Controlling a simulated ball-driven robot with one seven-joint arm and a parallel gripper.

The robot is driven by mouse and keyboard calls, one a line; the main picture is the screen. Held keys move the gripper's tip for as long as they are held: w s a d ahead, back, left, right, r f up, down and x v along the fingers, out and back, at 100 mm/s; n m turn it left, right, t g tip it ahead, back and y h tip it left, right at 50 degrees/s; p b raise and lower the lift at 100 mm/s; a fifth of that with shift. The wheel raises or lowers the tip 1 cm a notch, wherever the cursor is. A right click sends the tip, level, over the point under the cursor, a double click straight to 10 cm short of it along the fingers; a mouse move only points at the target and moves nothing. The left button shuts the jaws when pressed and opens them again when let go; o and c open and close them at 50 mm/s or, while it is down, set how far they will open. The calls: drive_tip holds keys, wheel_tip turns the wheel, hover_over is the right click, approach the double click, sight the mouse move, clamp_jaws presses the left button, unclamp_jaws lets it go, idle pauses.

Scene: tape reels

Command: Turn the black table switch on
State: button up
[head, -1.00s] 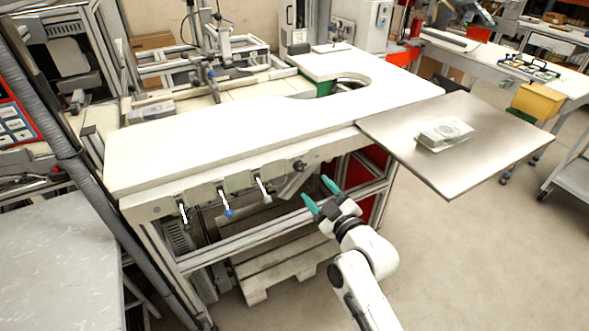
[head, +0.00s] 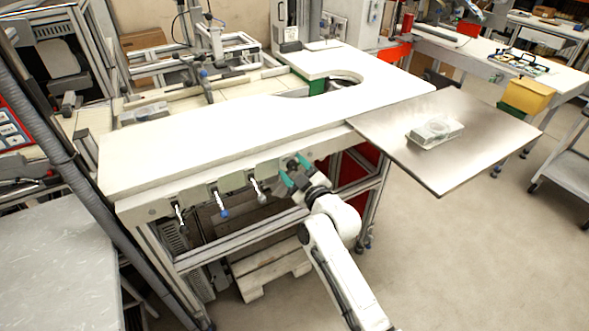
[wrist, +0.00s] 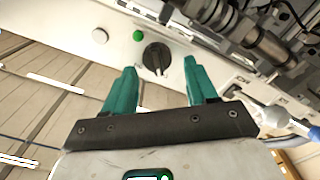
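The black table switch (wrist: 156,57) is a round rotary knob on the table's front panel, with a white mark on its face. In the wrist view it shows between my two green fingertips, just ahead of them. In the head view the switch (head: 292,164) is a small dark spot at the right end of the panel, partly hidden by my fingers. My gripper (head: 294,170) is open and close to the switch, its fingers on either side; it also shows in the wrist view (wrist: 160,67). I cannot tell whether the fingers touch the knob.
Levers with black, blue (head: 224,214) and white tips hang from the panel to the left. The white tabletop (head: 200,140) is above, and a metal side plate (head: 470,150) with a small block juts out right.

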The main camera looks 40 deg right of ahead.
drive_tip(key=c, duration=1)
